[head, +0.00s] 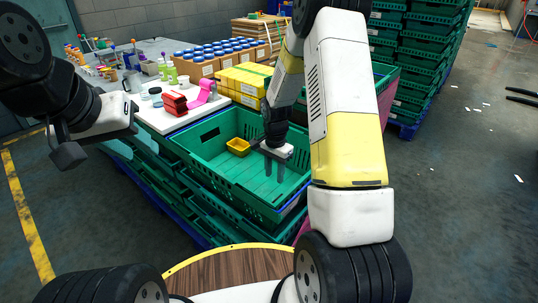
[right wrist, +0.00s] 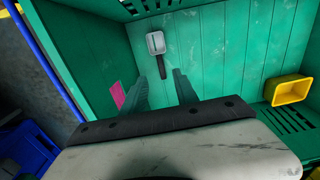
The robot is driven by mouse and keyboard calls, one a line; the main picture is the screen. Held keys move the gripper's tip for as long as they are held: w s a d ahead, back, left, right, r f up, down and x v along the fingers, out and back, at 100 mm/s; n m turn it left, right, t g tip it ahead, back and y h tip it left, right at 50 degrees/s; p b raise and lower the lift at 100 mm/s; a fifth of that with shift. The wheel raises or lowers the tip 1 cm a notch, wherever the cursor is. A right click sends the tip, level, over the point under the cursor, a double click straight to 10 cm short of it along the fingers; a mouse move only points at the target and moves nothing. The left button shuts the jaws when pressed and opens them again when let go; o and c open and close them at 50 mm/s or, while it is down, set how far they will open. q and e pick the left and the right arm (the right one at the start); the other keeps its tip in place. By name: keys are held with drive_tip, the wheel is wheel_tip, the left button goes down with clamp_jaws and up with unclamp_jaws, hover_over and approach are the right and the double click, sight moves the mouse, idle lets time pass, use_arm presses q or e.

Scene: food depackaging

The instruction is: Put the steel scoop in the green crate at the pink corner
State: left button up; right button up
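The steel scoop (right wrist: 156,44) with a dark handle lies on the floor of the green crate (right wrist: 195,40) in the right wrist view. I cannot make it out in the head view. A pink patch (right wrist: 118,95) shows on the crate to the left of my right gripper (right wrist: 160,78). My right gripper also shows in the head view (head: 273,174), pointing down into the crate (head: 205,184). Its two fingers are apart and empty, with the scoop's handle just beyond the gap between them. My left gripper (head: 66,150) hangs at the left, away from the crate; its fingers are unclear.
A yellow tub (head: 238,147) stands in the crate, at the right in the right wrist view (right wrist: 290,89). Behind the crate are a red item (head: 174,103), a pink item (head: 203,95) and yellow boxes (head: 243,82). Green crates (head: 408,60) are stacked at the back right.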

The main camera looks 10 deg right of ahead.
wheel_tip(320, 180, up, 13)
drive_tip(key=s+n+t, duration=0.2)
drive_tip(key=s, duration=0.1)
drive_tip(key=s+a+r+n+t+y, duration=0.2)
drive_tip(key=s+r+n, duration=0.6)
drive_tip(key=s+r, duration=1)
drive_tip(key=s+t, duration=0.2)
drive_tip(key=shift+s+a+r+n, duration=0.3)
drive_tip(key=shift+a+r+n, duration=0.05)
drive_tip(key=shift+n, duration=0.05)
